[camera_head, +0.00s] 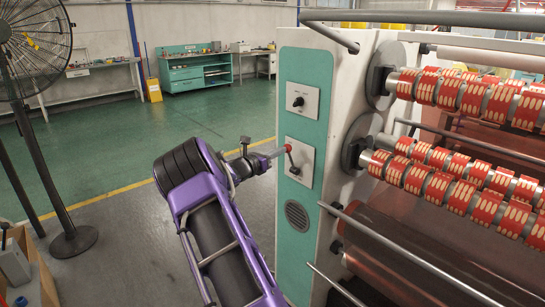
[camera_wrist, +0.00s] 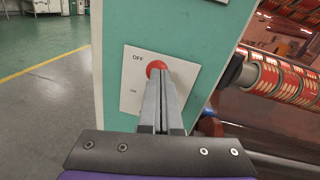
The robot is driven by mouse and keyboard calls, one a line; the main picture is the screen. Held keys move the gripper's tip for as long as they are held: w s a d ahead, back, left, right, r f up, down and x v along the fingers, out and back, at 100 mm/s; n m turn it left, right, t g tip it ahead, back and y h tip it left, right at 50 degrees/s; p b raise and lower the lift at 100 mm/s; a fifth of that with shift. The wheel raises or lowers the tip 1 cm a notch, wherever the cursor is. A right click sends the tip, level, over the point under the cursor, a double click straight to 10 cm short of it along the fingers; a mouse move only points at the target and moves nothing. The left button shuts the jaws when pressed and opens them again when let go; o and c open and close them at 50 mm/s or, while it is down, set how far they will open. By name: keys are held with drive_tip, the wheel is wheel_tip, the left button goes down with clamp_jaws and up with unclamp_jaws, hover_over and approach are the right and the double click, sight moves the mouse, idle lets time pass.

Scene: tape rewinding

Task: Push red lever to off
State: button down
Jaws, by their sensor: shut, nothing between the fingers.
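The red lever's round knob (camera_wrist: 156,68) shows in the wrist view just beyond my fingertips, beside the OFF label on a pale switch plate (camera_wrist: 190,72). The ON label is lower on the plate. My fingers hide the lever's shaft. In the head view the lever (camera_head: 291,158) is on the lower plate (camera_head: 304,157) of the teal panel, knob end up. My gripper (camera_wrist: 162,84) is shut and empty, its tips at the knob; I cannot tell if they touch. In the head view my gripper (camera_head: 274,154) reaches the lever from the left.
A second plate with a black knob (camera_head: 298,101) sits above the lever. Rollers with red tape rolls (camera_head: 455,90) and metal bars are to the right of the panel. A fan (camera_head: 35,45) stands at the left. Open green floor lies behind.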

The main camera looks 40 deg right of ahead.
drive_tip(key=shift+d+r, duration=0.2)
drive_tip(key=shift+d, duration=0.05)
idle(0.5)
